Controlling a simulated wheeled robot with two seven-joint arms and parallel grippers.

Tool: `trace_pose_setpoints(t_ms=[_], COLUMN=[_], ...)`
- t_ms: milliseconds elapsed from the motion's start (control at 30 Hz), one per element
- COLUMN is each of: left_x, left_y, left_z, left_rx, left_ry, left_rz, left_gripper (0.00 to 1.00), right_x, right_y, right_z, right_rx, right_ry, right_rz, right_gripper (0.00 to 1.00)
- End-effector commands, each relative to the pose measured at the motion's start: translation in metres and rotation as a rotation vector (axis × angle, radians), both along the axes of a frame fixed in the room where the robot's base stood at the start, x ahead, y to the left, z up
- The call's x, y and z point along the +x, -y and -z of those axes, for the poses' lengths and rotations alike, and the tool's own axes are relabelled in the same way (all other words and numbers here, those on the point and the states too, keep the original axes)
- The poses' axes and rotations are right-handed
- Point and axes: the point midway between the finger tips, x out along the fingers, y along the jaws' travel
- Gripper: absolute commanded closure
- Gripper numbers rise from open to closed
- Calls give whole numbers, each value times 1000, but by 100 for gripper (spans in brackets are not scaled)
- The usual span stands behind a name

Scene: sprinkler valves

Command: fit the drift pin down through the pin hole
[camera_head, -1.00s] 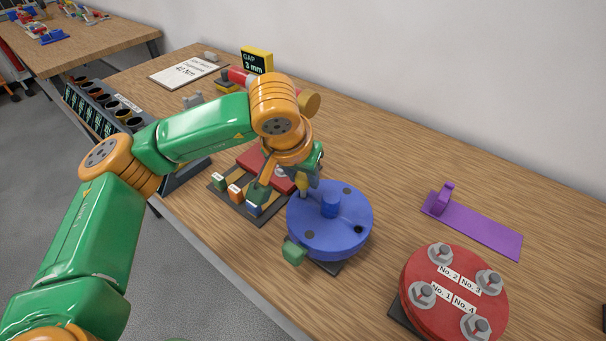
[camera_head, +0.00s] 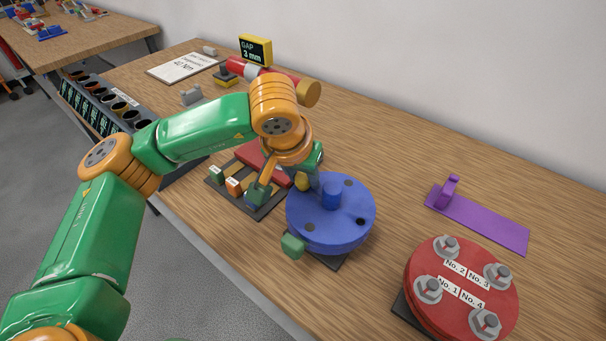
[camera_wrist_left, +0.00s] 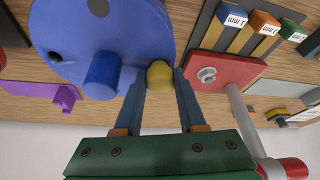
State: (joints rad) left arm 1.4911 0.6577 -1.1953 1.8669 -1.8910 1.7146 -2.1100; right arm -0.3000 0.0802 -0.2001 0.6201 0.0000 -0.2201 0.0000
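The blue round flange (camera_head: 335,235) has a raised centre stub and several dark holes in its top face. It fills the upper left of the left wrist view (camera_wrist_left: 70,65). The drift pin shows only as a yellow rounded head (camera_head: 303,182) at the flange's far left edge, and its shank is hidden. In the left wrist view the yellow head (camera_wrist_left: 160,76) sits between both fingertips. I cannot tell how deep the pin sits in a hole. My right gripper is out of view.
A red flange (camera_head: 462,300) with several nuts stands at the front right. A purple stand (camera_head: 480,220) lies behind it. A rack of labelled gauge blocks (camera_head: 234,187) and a red plate (camera_head: 262,160) are left of the blue flange. Wood is bare between the two flanges.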

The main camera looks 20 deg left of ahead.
Motion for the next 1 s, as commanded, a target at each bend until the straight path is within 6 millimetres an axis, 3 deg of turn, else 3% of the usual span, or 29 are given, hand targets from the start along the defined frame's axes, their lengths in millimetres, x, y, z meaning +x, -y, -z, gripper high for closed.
trace_pose_setpoints(t_ms=[33, 100, 367, 700, 1000], left_x=[0, 0, 0, -23, -27], left_y=[0, 0, 0, -2, -3], left_z=[-1, -1, -2, -59, -66], left_rx=[0, 0, 0, -2, -1], left_ry=[0, 0, 1, 3, -1], left_rz=[0, 0, 0, 0, -1], left_gripper=[46, 27, 27, 27, 27], right_x=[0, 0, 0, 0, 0], right_y=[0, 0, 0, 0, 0], right_z=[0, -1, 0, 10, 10], right_rx=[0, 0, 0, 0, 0], right_ry=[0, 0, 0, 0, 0], right_rz=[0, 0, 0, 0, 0], right_gripper=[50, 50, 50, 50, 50])
